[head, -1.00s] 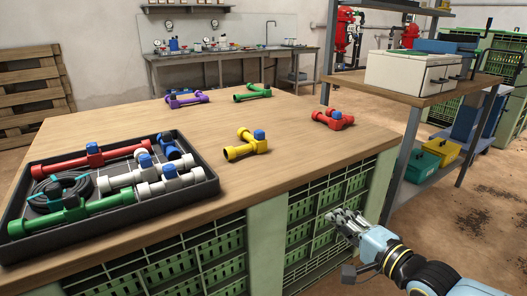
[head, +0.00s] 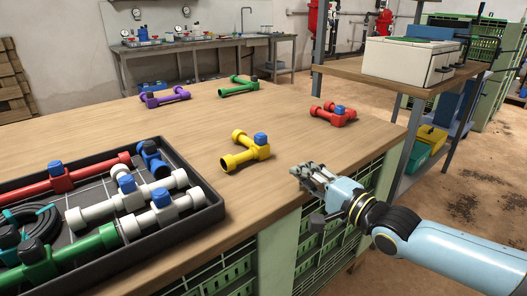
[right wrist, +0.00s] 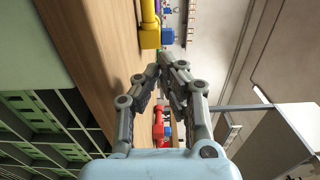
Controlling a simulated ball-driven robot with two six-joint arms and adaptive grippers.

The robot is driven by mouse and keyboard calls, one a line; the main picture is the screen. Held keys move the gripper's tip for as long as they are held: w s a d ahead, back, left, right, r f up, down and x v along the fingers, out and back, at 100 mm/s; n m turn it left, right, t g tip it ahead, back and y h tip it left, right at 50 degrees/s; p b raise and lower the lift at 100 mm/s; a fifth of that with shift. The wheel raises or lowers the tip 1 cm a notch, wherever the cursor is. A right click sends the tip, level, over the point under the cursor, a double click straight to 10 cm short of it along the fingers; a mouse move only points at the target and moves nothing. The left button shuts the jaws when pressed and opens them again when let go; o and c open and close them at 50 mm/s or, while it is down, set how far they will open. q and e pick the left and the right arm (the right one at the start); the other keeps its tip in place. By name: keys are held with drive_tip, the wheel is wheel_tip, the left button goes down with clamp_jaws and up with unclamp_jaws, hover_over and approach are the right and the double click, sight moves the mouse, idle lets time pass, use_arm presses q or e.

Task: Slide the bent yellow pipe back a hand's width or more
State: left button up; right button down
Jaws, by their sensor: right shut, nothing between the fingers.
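The bent yellow pipe (head: 246,152) with a blue cap lies on the wooden table (head: 330,150), near its front edge. In the right wrist view the yellow pipe (right wrist: 150,30) shows at the top, ahead of the fingertips and apart from them. My right gripper (head: 306,173) is at the table's front edge, to the right of and nearer than the pipe. Its fingers are shut and empty, and they also show in the right wrist view (right wrist: 160,72). My left gripper is out of view.
A red pipe (head: 333,115) lies to the right, with purple (head: 165,97) and green (head: 238,87) pipes farther back. A dark tray (head: 210,212) of pipes stands at left. The tabletop behind the yellow pipe is clear up to the purple and green pipes.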

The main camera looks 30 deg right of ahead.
use_arm(q)
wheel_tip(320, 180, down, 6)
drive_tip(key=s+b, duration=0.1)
drive_tip(key=b, duration=0.5)
use_arm(e)
approach(261, 148)
drive_tip(key=w, duration=0.3)
drive_tip(key=shift+w+a+f, duration=0.15)
drive_tip(key=shift+w+f, duration=0.15)
drive_tip(key=shift+f, duration=0.1)
drive_tip(key=w+b, duration=0.1)
drive_tip(key=b, duration=0.2)
drive_tip(key=shift+w+a+b, duration=0.1)
drive_tip(key=shift+w+b, duration=0.25)
drive_tip(key=shift+w+r+b, duration=0.25)
drive_tip(key=shift+w+b, duration=0.55)
drive_tip(key=shift+b, duration=0.15)
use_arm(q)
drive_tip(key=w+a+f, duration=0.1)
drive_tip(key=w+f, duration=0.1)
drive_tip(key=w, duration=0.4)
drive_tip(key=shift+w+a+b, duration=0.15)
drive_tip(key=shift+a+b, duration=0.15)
use_arm(e)
drive_tip(key=shift+w+a+r, duration=0.1)
drive_tip(key=shift+w+r, duration=0.1)
drive_tip(key=shift+w, duration=0.05)
